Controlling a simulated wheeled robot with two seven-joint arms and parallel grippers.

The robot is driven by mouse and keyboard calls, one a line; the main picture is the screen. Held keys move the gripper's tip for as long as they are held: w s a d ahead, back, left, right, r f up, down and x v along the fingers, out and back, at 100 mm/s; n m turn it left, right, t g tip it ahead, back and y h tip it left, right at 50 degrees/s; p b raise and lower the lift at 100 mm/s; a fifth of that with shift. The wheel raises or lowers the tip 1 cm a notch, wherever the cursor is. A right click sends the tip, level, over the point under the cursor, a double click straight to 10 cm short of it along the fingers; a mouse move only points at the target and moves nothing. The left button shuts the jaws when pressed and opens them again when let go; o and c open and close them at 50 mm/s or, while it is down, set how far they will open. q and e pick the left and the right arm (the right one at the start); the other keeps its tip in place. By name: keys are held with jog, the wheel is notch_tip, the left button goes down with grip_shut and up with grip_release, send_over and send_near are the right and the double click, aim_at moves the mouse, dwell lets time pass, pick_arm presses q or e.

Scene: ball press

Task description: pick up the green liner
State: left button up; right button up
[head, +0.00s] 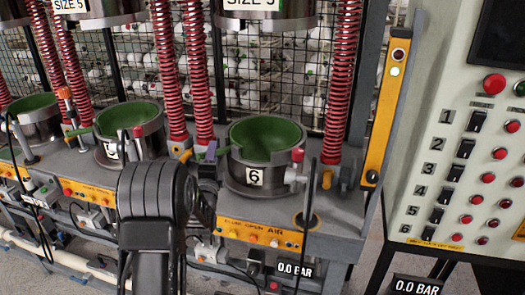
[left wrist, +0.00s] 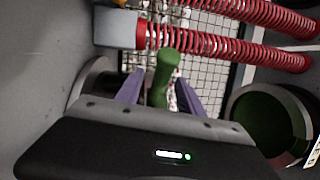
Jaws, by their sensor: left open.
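A green liner (head: 268,133) lines the inside of the metal cup marked 6 in the head view. In the left wrist view, a green-lined cup (left wrist: 258,119) stands to the right of my fingers. More green liners sit in the middle cup (head: 125,117) and the left cup (head: 32,103). My left gripper (head: 207,153) is at the left side of cup 6, its purple fingers open. In the left wrist view, a green handle-like piece (left wrist: 165,72) stands between the open fingers (left wrist: 158,84). I cannot tell whether they touch it. My arm hides part of the middle cup.
Red springs (head: 197,65) rise behind the cups, and a press head (head: 265,15) hangs over cup 6. A red-tipped handle (head: 297,155) is on the right of cup 6. A yellow post (head: 385,105) and a control panel (head: 465,150) stand at the right.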

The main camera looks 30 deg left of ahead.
pick_arm(q)
jog(key=shift+w+a, duration=0.25)
jog(key=shift+w, duration=0.3)
jog(key=shift+c, duration=0.4)
grip_shut()
dwell(0.9)
jog(key=shift+r, duration=0.15)
